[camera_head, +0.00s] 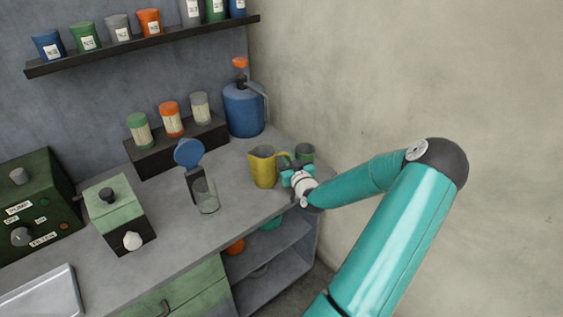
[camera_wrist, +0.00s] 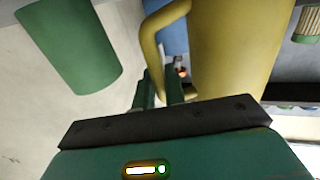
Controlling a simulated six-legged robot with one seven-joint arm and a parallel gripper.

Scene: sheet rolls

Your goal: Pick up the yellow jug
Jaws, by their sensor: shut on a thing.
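The yellow jug (camera_head: 263,168) is upright at the right end of the grey counter, its handle towards my gripper. Whether its base touches the counter I cannot tell for sure. My gripper (camera_head: 288,172) is at the jug's right side, shut on the handle. In the wrist view the jug's body (camera_wrist: 238,45) fills the upper right. Its curved handle (camera_wrist: 150,45) runs down to the fingertips (camera_wrist: 160,88), which close around its lower part. The fingers partly hide the handle there.
A green cup (camera_head: 305,152) stands close behind my gripper, large at the left in the wrist view (camera_wrist: 72,45). The wall (camera_head: 400,80) is close at right.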

